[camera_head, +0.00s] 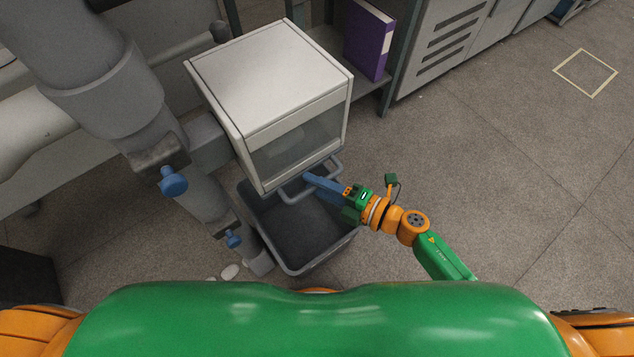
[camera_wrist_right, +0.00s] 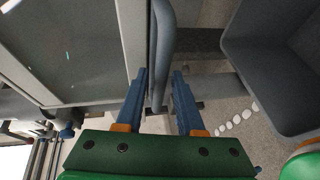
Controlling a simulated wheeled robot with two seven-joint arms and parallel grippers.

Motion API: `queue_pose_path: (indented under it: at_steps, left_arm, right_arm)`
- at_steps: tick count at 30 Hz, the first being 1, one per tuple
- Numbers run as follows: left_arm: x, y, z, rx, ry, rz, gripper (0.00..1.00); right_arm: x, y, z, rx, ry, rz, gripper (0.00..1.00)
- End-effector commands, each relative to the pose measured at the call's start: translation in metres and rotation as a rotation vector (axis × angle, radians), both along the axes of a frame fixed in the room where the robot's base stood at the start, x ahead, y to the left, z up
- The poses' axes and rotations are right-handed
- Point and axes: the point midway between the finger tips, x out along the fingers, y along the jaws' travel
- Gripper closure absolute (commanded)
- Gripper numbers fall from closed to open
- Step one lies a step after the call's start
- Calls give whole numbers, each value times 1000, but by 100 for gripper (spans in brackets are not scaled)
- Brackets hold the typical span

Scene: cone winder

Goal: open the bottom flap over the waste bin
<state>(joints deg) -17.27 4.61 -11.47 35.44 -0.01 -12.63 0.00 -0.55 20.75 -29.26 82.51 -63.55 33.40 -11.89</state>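The white box (camera_head: 270,72) with a clear front window stands over the grey waste bin (camera_head: 322,257). A grey bar handle (camera_head: 290,197) sticks out at its lower front edge; the bottom flap itself is mostly hidden from above. My right gripper (camera_head: 308,178) reaches in from the right at this handle. In the right wrist view, its two blue fingers (camera_wrist_right: 158,76) stand apart, with the handle bar (camera_wrist_right: 164,40) running between them. A gap shows on the right finger's side. The bin also shows in the right wrist view (camera_wrist_right: 262,75). My left gripper is not in view.
A thick grey machine arm with blue knobs (camera_head: 172,182) stands left of the box. A purple binder (camera_head: 368,40) stands on a shelf behind. Several pale pieces (camera_head: 230,271) lie on the floor beside the bin. The floor on the right is clear.

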Motion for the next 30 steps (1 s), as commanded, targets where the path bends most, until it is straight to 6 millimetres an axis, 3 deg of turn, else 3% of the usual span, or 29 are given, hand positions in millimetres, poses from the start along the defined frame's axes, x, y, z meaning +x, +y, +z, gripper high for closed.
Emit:
queue_pose_path:
  at_steps: [1,3,4,30]
  left_arm:
    - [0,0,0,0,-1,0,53]
    - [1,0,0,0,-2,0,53]
    - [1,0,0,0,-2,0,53]
    - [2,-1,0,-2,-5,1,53]
  right_arm:
    - [0,0,0,0,0,0,80]
    - [0,0,0,0,0,0,99]
    - [0,0,0,0,0,0,100]
    - [0,-1,0,0,1,-2,100]
